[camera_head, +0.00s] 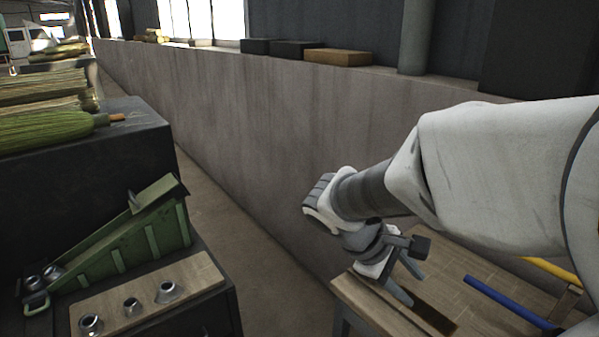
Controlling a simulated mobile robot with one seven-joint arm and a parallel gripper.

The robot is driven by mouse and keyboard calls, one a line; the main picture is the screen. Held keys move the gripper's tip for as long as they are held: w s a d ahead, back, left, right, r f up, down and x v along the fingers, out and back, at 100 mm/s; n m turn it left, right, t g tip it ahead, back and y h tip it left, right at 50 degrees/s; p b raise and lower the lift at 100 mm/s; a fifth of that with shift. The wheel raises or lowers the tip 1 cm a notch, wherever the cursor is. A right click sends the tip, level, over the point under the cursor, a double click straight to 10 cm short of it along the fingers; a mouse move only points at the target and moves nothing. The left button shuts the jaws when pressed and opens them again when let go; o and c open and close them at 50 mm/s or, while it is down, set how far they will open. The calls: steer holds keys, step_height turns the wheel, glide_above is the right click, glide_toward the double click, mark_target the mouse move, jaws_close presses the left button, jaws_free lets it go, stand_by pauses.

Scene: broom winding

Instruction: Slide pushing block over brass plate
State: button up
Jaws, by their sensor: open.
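My gripper (413,289) points down over the left part of a wooden bench (460,278) at the lower right. Its two grey fingers are apart, with nothing visible between them. A flat, dark brown-gold strip (436,319) lies in the bench top just beyond the fingertips, towards the picture's lower edge. It may be the brass plate, but I cannot tell for sure. I cannot pick out the pushing block; my arm and gripper hide part of the bench. Whether the fingertips touch the bench is unclear.
A blue bar (508,302) and a yellow bar (550,268) are on the bench's right side. At left, a green sloped rack (125,245) and a wooden board (190,281) with metal collars stand on a dark cabinet. A long wall (240,120) runs behind; floor separates cabinet and bench.

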steer(key=w+a+f+n+t+h+b, duration=0.2)
steer(key=w+a+f+n+t+h, duration=0.35)
steer(key=w, duration=0.45)
steer(key=w+a+f+n+t+h+b, duration=0.2)
steer(key=w+a+f+n+t, duration=0.3)
steer(key=w+n, duration=0.4)
steer(key=shift+g, duration=0.55)
steer(key=x, duration=0.6)
steer(key=f+x, duration=0.1)
steer(key=x, duration=1.1)
steer(key=shift+d+f, duration=0.15)
steer(key=shift+f, duration=0.05)
jaws_close()
